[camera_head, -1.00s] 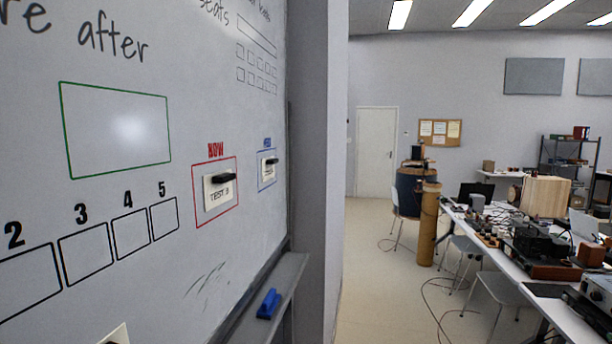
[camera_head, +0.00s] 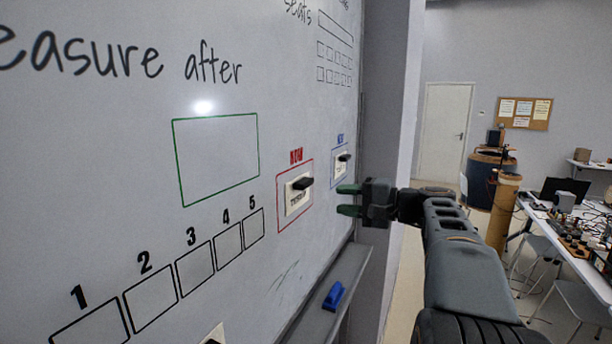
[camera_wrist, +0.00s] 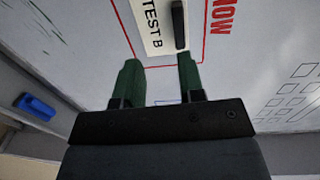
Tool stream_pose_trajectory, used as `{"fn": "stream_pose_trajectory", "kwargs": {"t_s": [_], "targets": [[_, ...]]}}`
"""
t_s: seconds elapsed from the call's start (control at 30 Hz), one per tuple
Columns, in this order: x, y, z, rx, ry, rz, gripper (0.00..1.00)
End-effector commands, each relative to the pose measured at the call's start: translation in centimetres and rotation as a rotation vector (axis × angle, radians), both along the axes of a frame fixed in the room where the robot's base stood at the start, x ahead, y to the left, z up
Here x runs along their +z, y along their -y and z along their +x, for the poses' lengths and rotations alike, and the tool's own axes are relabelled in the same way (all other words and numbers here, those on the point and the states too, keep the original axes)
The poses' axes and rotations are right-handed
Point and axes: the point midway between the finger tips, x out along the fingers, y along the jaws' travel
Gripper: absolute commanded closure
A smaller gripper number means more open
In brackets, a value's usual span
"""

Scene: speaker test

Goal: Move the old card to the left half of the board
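A white card (camera_head: 292,204) marked TEST B with a black handle hangs in the red NOW box on the whiteboard (camera_head: 150,110). The card also shows in the wrist view (camera_wrist: 154,45), with its handle just beyond the fingertips. A second white card (camera_head: 340,170) with a black handle is in the blue box further right. A corner of another white card (camera_head: 213,336) shows at the bottom edge. No label tells me which card is old. My gripper (camera_head: 348,199) is open and empty, right of the NOW box; its green fingers (camera_wrist: 159,68) are apart from the handle.
A tray ledge (camera_head: 322,290) with a blue eraser (camera_head: 334,296) juts out below the board. The green box (camera_head: 215,160) and the numbered boxes at left are empty. A cluttered table (camera_head: 565,238) stands at the right, beyond my arm.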

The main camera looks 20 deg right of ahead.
Motion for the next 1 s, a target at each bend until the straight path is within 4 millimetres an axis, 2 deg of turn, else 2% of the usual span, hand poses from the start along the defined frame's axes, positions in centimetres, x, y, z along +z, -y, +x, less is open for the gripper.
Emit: {"fn": "stream_pose_trajectory", "kwargs": {"t_s": [0.07,0.17,0.7,1.0], "targets": [[1.2,1.0,0.1,-0.009,0.034,0.025,0.64],[1.8,1.1,0.5,-0.011,0.055,0.041,0.64],[1.7,-3.6,5.5,-0.009,0.056,0.042,0.64],[1.8,-5.0,7.0,-0.012,0.057,0.041,0.64]]}}
